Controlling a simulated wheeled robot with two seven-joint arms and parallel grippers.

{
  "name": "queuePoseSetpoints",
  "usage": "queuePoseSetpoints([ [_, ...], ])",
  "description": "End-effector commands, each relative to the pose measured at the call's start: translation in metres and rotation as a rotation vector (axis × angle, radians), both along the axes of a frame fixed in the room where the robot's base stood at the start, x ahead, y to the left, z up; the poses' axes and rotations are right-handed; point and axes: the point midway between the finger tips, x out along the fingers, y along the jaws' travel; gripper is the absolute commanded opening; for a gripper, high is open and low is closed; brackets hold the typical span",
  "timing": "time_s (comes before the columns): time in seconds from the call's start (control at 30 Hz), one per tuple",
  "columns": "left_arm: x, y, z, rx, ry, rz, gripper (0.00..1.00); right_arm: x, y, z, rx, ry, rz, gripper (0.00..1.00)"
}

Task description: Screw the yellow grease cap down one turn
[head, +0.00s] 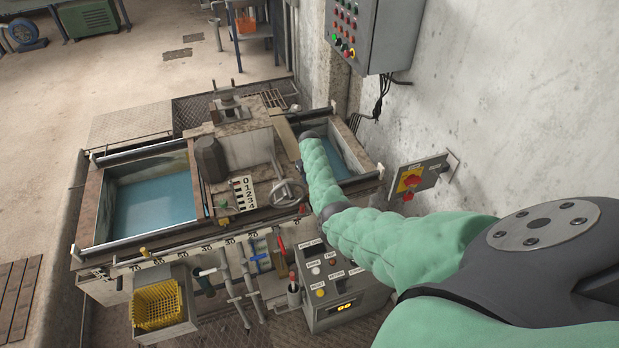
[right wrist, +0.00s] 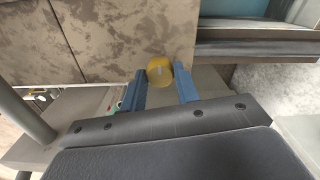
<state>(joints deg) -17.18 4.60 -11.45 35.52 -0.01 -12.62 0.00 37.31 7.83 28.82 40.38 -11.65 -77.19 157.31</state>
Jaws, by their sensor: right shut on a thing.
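The yellow grease cap (right wrist: 159,68) shows in the right wrist view, at the edge of a brown, stained metal surface. My right gripper (right wrist: 160,76) has its two blue fingers on either side of the cap and is shut on it. In the head view my green-sleeved right arm reaches over the machine to its right half. I cannot make out the cap or the right fingertips there. My left gripper is not in view.
In the head view the machine has blue-floored tanks at left (head: 152,208) and right (head: 338,160). A handwheel (head: 288,193) and a 0-to-4 scale plate (head: 243,192) sit near the arm. A button box (head: 335,285) stands in front; a control cabinet (head: 378,32) hangs on the wall.

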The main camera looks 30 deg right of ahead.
Motion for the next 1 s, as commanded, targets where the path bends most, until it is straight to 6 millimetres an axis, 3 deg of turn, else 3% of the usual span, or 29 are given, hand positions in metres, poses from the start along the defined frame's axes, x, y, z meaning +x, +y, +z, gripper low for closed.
queuePoseSetpoints([
  [0.47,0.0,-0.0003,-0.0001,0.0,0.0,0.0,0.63,0.0014,-0.0011,0.0021,-0.002,-0.003,-0.014,0.08],
  [0.5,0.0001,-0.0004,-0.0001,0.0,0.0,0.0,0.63,0.0014,-0.0011,0.0021,-0.002,-0.003,-0.014,0.35],
  [0.6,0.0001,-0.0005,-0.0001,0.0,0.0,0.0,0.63,0.0013,-0.0009,0.0018,-0.002,-0.003,-0.014,0.52],
  [1.0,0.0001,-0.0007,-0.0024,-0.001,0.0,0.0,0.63,0.0008,-0.0002,0.0045,-0.001,-0.001,-0.013,0.52],
])
